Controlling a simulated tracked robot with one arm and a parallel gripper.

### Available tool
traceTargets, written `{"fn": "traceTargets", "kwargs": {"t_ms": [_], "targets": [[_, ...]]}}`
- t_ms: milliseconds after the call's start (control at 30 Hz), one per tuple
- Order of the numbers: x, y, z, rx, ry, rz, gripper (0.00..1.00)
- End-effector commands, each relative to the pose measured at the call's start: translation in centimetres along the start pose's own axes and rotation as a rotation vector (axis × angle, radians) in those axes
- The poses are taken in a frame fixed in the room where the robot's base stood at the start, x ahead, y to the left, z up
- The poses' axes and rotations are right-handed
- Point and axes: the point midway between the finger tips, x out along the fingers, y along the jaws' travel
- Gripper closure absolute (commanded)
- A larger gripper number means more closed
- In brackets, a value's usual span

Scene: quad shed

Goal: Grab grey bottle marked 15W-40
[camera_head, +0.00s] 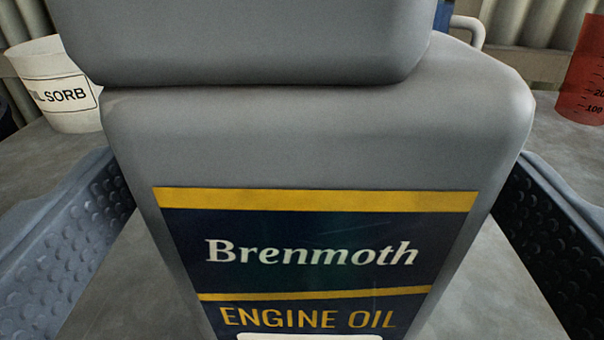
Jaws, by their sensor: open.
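A large grey bottle (320,140) fills the middle of the view, close to the camera. Its dark blue label with yellow bands reads "Brenmoth" and "ENGINE OIL". The top of a white patch shows at the bottom edge; no 15W-40 marking is in sight. A grey block-like part (240,40) sits above the bottle's shoulder and is cut off by the frame. My gripper (318,172) is open, with one dimpled finger at each side of the bottle. The left finger's tip appears close to the bottle's side; I cannot tell whether either finger touches.
A white tub (58,85) marked "SORB" stands behind at the left. A red container (585,75) with measuring marks stands behind at the right. Part of something blue with a pale handle (470,28) shows behind the bottle. The grey surface (575,150) is bare between them.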

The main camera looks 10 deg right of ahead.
Motion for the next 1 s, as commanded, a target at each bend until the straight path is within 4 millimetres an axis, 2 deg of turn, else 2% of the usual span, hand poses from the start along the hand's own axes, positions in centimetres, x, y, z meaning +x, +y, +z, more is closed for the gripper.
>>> {"fn": "traceTargets", "kwargs": {"t_ms": [233, 533, 700, 800, 1000], "targets": [[2.8, -0.1, 0.1, -0.001, -0.001, 0.0, 0.0], [3.2, -0.1, -0.1, -0.001, -0.001, 0.0, 0.0], [3.2, -0.1, -0.1, -0.001, -0.001, 0.0, 0.47], [3.2, -0.1, -0.2, -0.001, 0.0, 0.0, 0.71], [3.2, -0.2, -0.2, -0.001, -0.001, -0.001, 0.71]]}}
